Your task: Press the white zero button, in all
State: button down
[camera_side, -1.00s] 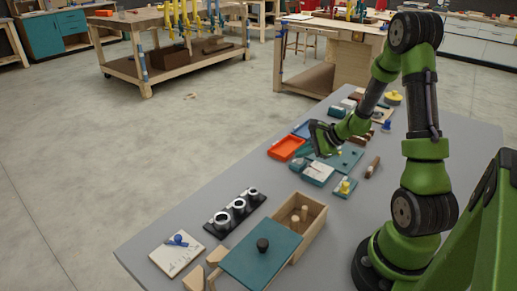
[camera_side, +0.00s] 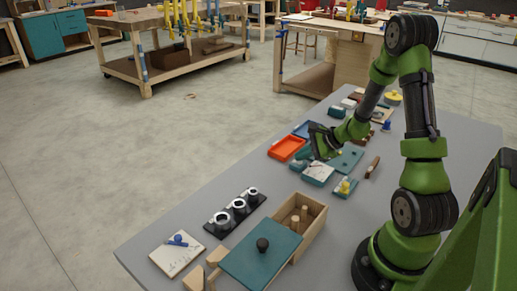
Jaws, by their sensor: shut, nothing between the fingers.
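A small teal box with a white top (camera_side: 318,173) lies on the grey table near the middle of the view. It may be the device with the zero button, but no button can be made out at this size. My gripper (camera_side: 317,156) is shut and empty, pointing down just behind and above the box in the picture. I cannot tell whether its fingertips touch anything. The hand hides part of what lies behind the box.
An orange tray (camera_side: 286,148) lies to the left. A teal plate (camera_side: 346,159) and a small teal block with a yellow knob (camera_side: 345,187) lie to the right. In front stand a wooden box (camera_side: 312,232) and a black rack with white-rimmed rings (camera_side: 236,214).

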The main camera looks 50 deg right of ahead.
aim_at(302, 162)
dwell(0.3)
jog(key=shift+r, duration=1.35)
notch_tip(302, 162, up, 5)
dwell(0.5)
jog(key=s+a+r+n, duration=0.4)
jog(key=a+n, duration=0.3)
jog(key=a, duration=0.1)
jog(key=s+a+r+n+g, duration=0.1)
jog(key=s+a+r+n, duration=0.3)
jog(key=a, duration=0.4)
jog(key=s+a+r+n, duration=0.4)
jog(key=a+r+n, duration=0.2)
jog(key=a+n, duration=0.2)
jog(key=shift+a+n+g, duration=0.3)
jog(key=shift+n+g, duration=0.1)
jog(key=shift+n, duration=0.4)
